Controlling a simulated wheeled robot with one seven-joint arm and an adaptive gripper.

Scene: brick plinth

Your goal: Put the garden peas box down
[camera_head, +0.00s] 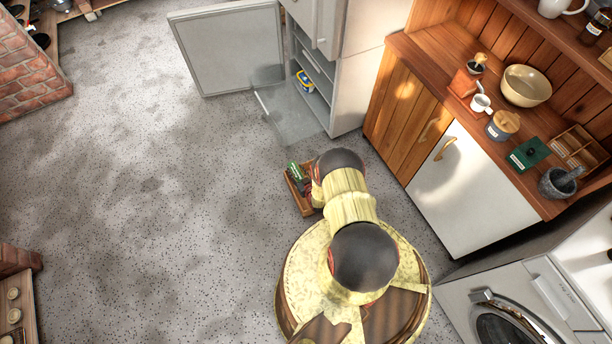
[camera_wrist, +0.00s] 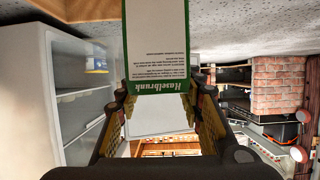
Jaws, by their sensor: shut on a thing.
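The garden peas box (camera_wrist: 157,45), a white carton panel with green edges and small print, stands out between the fingertips of my gripper (camera_wrist: 158,93) in the wrist view. My gripper is shut on the box's near end. In the head view a small green-and-white piece (camera_head: 296,172), probably the same box, shows beside my arm. My arm hides most of my gripper there. The open fridge (camera_head: 345,90) stands ahead of my arm, with a clear drawer (camera_head: 290,112) pulled out low down.
The fridge door (camera_head: 228,50) is swung wide to the left. A blue-and-yellow tub (camera_head: 305,80) is inside the fridge. A wooden tray (camera_head: 303,204) lies beside my arm. A wooden counter (camera_head: 440,70) with a bowl and jars is at right. The floor (camera_head: 150,200) at left is clear.

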